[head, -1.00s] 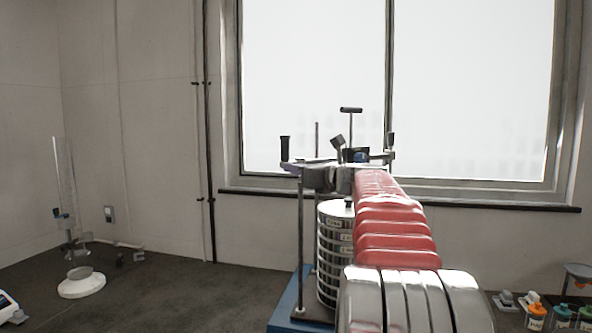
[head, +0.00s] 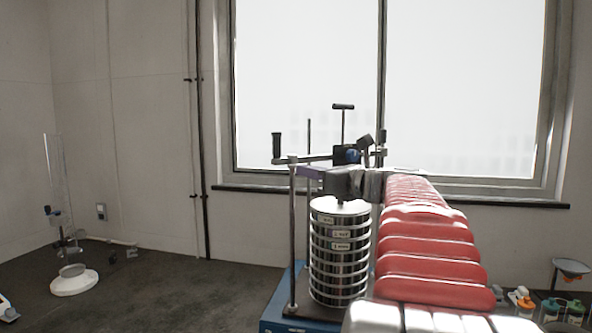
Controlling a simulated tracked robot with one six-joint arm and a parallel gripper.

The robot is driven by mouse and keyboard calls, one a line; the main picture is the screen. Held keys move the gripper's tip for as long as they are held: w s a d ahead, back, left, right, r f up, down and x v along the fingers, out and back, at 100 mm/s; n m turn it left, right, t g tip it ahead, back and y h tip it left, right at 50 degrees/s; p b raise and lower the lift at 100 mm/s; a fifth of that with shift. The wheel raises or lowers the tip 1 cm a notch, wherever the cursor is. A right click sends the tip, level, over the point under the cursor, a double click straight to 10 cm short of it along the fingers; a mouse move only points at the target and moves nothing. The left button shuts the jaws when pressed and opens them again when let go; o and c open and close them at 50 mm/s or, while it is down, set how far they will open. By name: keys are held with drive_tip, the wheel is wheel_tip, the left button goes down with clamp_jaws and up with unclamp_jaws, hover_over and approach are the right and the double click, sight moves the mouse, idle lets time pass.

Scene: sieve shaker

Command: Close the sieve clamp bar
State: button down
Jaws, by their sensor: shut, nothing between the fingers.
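The sieve clamp bar (head: 312,159) runs across the top of the shaker frame, with an upright black handle (head: 277,147) at its left end. A black T-handle screw (head: 343,107) rises from its middle. Beneath it stands an upright stack of round metal sieves (head: 338,262) with white labels. My gripper (head: 312,173) is shut and empty, pointing left, just below the bar in the picture and above the sieves. I cannot tell whether it touches the bar. My arm hides the right side of the shaker, and the bar's right end is hard to make out.
The shaker has a blue base (head: 284,307) and a metal post (head: 293,235) at left. A clear cylinder on a stand (head: 62,195) and a white round dish (head: 74,284) are far left. Small bottles (head: 549,309) and a funnel (head: 571,268) are at right. The counter between is clear.

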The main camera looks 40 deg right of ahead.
drive_tip(key=s, duration=0.3)
drive_tip(key=shift+a, duration=0.35)
drive_tip(key=shift+w+a, duration=0.1)
drive_tip(key=a+f+n+g+y, duration=0.2)
drive_tip(key=a+f+n+g, duration=0.2)
drive_tip(key=a+f+n, duration=0.75)
drive_tip(key=a+f+n+g+y, duration=0.4)
drive_tip(key=a+f, duration=0.3)
drive_tip(key=a, duration=1)
drive_tip(key=s+a+f+n+g+h, duration=0.2)
drive_tip(key=s+a+f+n, duration=0.3)
drive_tip(key=s+f+n, duration=0.3)
drive_tip(key=s+a+f+n+g+h, duration=0.2)
drive_tip(key=s+a+f+n, duration=0.3)
drive_tip(key=n, duration=0.8)
drive_tip(key=shift+s+a+f+h, duration=0.35)
drive_tip(key=shift+s+f, duration=1.1)
drive_tip(key=shift+f, duration=0.5)
